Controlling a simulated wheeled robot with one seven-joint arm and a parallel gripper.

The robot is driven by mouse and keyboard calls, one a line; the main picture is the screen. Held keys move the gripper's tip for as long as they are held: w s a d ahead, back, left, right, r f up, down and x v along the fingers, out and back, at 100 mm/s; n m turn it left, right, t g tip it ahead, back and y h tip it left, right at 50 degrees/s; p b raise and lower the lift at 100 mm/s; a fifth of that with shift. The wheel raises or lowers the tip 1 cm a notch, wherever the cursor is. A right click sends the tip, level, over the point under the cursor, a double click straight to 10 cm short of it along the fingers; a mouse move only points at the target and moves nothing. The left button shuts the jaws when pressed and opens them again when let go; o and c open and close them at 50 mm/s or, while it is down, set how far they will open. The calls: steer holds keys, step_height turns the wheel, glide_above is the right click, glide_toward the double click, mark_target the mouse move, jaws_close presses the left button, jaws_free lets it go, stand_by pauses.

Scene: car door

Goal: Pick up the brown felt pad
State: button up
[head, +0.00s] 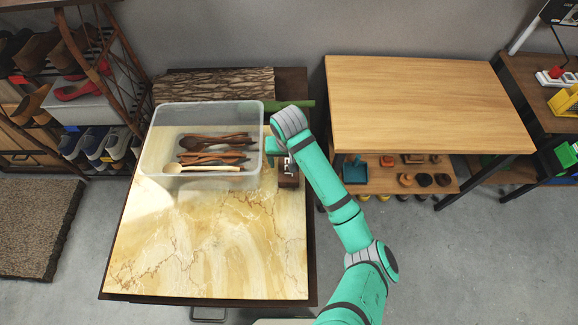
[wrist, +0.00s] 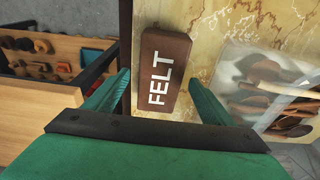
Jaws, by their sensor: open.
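The brown felt pad (wrist: 162,78) is a small brown block with white letters reading FELT. In the wrist view it lies on the marbled table (wrist: 210,25) close to its edge, between and just beyond the fingertips. My gripper (wrist: 160,88) is open, with one teal finger on each side of the pad and nothing held. In the head view the pad (head: 287,180) is mostly hidden by my gripper (head: 279,160) and arm. It sits at the right edge of the marbled table (head: 215,250), just right of the clear bin.
The clear bin (head: 148,165) holds several wooden spoons and stands close left of the pad. A bark-textured log (head: 215,85) and a green stick (head: 300,104) lie behind it. A wooden table (head: 420,100) stands to the right. The marbled table's front is clear.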

steer(key=shift+w+f, duration=0.15)
steer(key=shift+f, duration=0.55)
steer(key=shift+w+f, duration=0.15)
steer(key=shift+f, duration=0.5)
steer(key=shift+c, duration=0.7)
steer(key=c, duration=1.1)
steer(key=shift+r, duration=0.1)
